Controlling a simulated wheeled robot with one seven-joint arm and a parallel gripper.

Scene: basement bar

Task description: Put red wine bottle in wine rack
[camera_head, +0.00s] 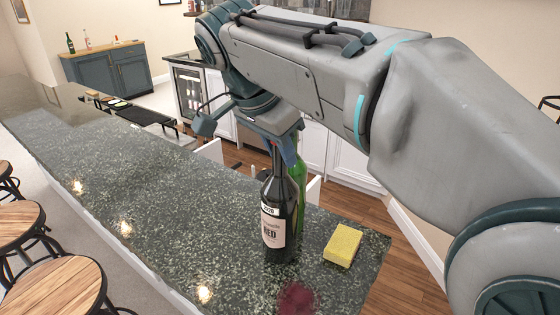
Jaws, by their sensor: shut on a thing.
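The red wine bottle (277,215) is dark, with a pale label reading "RED", and stands upright at the near end of the dark green speckled counter (150,200). My gripper (284,150) is over the bottle from above, its fingers at the neck, and is shut on it. The bottle's base looks to be on or very close to the counter. A green bottle (301,175) stands right behind it, partly hidden. I cannot make out a wine rack for certain.
A yellow sponge (342,245) lies right of the bottles, near the counter's edge. A dark red blurred thing (297,298) is in front. Wooden stools (60,287) line the left side. A glass-door cooler (189,92) and a blue cabinet (108,72) stand farther back.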

